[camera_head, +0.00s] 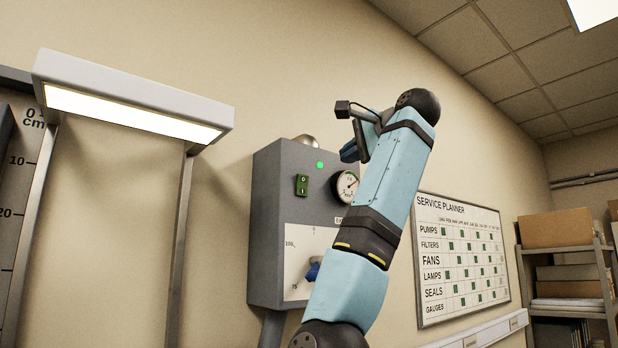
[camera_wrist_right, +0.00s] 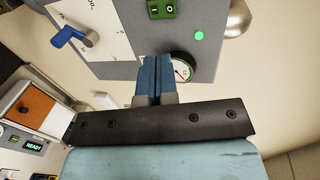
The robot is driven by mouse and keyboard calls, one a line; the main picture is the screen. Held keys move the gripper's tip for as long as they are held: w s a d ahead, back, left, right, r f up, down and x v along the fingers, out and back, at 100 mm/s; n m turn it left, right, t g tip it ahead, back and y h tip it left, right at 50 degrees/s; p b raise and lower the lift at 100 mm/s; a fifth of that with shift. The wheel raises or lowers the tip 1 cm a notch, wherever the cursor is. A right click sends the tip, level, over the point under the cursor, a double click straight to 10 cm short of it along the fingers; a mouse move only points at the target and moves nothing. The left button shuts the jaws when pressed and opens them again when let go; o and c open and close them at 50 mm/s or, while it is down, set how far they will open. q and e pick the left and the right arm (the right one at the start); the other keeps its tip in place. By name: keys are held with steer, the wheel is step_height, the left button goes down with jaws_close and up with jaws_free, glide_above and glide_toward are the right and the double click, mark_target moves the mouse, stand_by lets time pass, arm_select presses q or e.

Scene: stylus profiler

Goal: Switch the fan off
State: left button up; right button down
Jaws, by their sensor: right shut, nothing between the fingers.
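My right gripper (camera_head: 349,152) is in front of the box's upper right, apart from the switch. Its blue fingers (camera_wrist_right: 157,80) are shut and empty, in front of the box near the gauge. No fan is visible, and my left gripper is out of view.
A round gauge (camera_head: 345,187) and a blue lever (camera_head: 313,271) on a white scale plate are on the box. A lit lamp hood (camera_head: 130,105) juts out at left. A service planner board (camera_head: 461,258) and shelves (camera_head: 567,253) are at right.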

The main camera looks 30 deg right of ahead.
mark_target(302, 180)
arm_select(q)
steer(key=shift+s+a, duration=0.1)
arm_select(e)
steer(key=shift+a, duration=0.1)
steer(key=p+x, duration=0.1)
steer(key=x, duration=0.3)
steer(key=p+x, duration=0.2)
steer(key=x, duration=0.2)
steer(key=r+p+x, duration=0.1)
steer(key=p+x, duration=0.1)
steer(key=x, duration=0.2)
steer(key=shift+w+f, duration=0.1)
steer(key=shift+w, duration=0.25)
steer(key=shift+w+p, duration=0.35)
steer(key=shift+w, duration=0.3)
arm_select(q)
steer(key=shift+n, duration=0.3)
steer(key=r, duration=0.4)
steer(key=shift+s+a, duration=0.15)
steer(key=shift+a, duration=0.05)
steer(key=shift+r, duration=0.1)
